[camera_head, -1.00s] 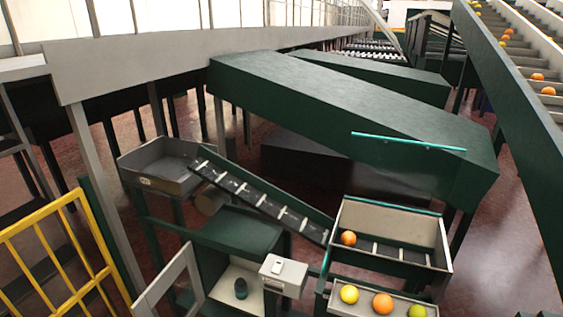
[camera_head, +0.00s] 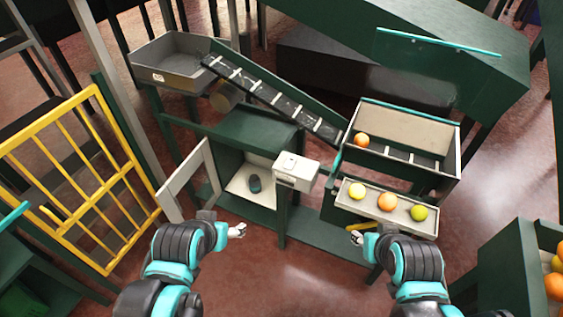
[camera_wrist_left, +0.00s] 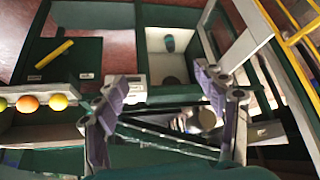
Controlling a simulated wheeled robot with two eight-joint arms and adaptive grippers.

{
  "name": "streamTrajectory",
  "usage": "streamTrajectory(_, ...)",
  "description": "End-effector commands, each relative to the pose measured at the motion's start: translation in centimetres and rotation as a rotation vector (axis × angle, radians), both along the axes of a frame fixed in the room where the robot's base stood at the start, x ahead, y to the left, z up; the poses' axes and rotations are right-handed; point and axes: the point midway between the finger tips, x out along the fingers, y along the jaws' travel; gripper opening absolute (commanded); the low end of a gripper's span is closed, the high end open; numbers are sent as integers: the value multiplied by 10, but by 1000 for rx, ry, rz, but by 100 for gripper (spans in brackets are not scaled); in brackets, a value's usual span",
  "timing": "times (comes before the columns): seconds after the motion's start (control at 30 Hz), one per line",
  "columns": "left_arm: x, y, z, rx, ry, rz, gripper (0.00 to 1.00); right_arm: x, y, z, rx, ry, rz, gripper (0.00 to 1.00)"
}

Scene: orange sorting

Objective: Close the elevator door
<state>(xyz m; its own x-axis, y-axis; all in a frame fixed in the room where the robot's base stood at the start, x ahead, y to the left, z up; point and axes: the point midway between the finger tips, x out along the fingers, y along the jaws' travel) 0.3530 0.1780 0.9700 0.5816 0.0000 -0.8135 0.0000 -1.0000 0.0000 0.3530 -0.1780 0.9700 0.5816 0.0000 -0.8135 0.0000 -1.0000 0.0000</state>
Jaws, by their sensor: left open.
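The elevator door (camera_head: 188,182), a pale grey frame, stands swung open at the left of the green elevator box (camera_head: 258,132). A dark rounded object (camera_head: 254,183) sits inside the box's pale compartment. In the left wrist view the door (camera_wrist_left: 247,48) is at upper right, beyond one finger, and the compartment with the dark object (camera_wrist_left: 169,43) is ahead. My left gripper (camera_head: 238,230) is low in front of the box, right of the door; its open, empty fingers show in the wrist view (camera_wrist_left: 160,98). My right gripper (camera_head: 357,237) is below the fruit tray; its jaws are unclear.
A pale control box (camera_head: 296,171) is right of the compartment. A yellow railing (camera_head: 75,240) stands at left. A yellow bar (camera_wrist_left: 54,54) lies in the wrist view. Red floor (camera_head: 300,270) is open between my arms.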

Motion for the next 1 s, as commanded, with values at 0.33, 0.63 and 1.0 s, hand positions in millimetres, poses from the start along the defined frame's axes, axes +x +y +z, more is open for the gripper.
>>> streamTrajectory(0.33, 2, 1, 3, -3, 5, 8, 0, 0, 0, 0, 0, 0, 0, 40)
streamTrajectory(0.63, 66, 42, 52, -87, 137, 208, 0, 0, 0, 11, 0, 0, 0, 40)
streamTrajectory(1.0, 177, 150, 66, -245, 362, 565, 0, 0, 0, 26, 0, 0, 0, 40)
